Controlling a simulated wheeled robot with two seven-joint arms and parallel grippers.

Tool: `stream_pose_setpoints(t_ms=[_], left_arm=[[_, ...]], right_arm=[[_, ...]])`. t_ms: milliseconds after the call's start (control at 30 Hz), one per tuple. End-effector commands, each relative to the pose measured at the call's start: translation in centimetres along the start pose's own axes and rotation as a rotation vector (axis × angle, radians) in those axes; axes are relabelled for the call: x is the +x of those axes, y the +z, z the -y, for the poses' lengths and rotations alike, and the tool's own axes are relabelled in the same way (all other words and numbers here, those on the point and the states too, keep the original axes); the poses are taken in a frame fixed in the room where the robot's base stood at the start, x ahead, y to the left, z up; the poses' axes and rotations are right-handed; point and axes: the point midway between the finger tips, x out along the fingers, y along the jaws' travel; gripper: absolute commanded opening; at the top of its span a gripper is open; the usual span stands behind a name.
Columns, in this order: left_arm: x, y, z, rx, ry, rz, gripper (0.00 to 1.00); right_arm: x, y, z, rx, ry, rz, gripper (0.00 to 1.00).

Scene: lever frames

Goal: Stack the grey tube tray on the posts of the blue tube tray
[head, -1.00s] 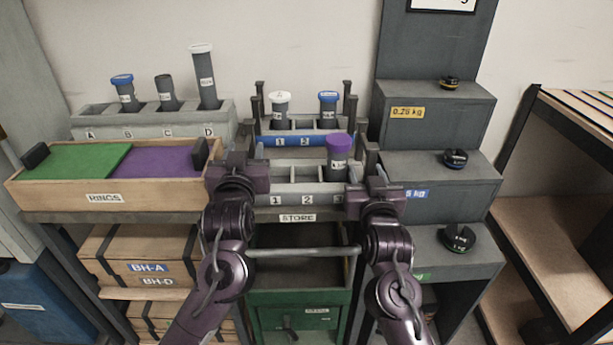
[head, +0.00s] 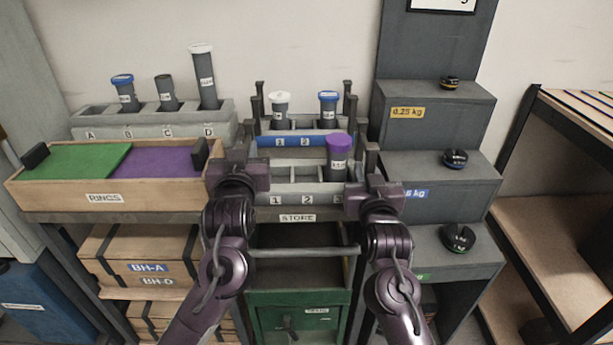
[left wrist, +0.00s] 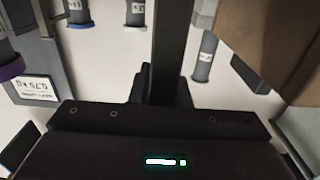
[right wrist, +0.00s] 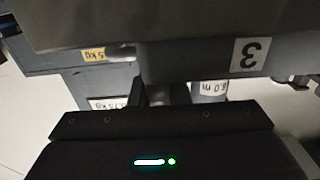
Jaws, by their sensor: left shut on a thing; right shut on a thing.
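The grey tube tray (head: 302,200), labelled 1 2 3 on its front, is level in the middle of the head view. A purple-capped tube (head: 338,158) stands in its compartment 3. My left gripper (head: 238,170) is shut on its left end and my right gripper (head: 370,190) on its right end. Whether its underside touches the shelf is unclear. Behind it is the blue tube tray (head: 317,141) with dark upright posts (head: 347,98) at its ends. It holds a white-capped tube (head: 280,110) and a blue-capped tube (head: 328,108). The right wrist view shows the grey tray's label 3 (right wrist: 250,54).
A wooden RINGS box (head: 60,196) with green and purple sections stands close to my left gripper. A grey rack (head: 150,128) with several tubes is behind it. Grey weight steps (head: 440,170) rise close to my right gripper. A STORE label (head: 298,217) marks the shelf edge.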

Motion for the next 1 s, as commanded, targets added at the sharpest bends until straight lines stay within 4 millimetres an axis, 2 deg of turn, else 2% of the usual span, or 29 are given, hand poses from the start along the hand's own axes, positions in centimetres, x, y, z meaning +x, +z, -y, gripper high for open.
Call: stream_pose_setpoints(t_ms=[267, 700, 1000], left_arm=[[0.0, -0.8, 0.0, 0.000, 0.000, -0.003, 0.00], [0.0, -4.9, 0.0, 0.000, 0.000, -0.003, 0.00], [0.0, -5.1, 0.0, 0.000, 0.000, -0.003, 0.00]], right_arm=[[0.0, -0.8, 0.0, 0.000, 0.000, -0.004, 0.00], [0.0, -4.9, 0.0, 0.000, 0.000, -0.004, 0.00], [0.0, -5.2, 0.0, 0.000, 0.000, -0.004, 0.00]])
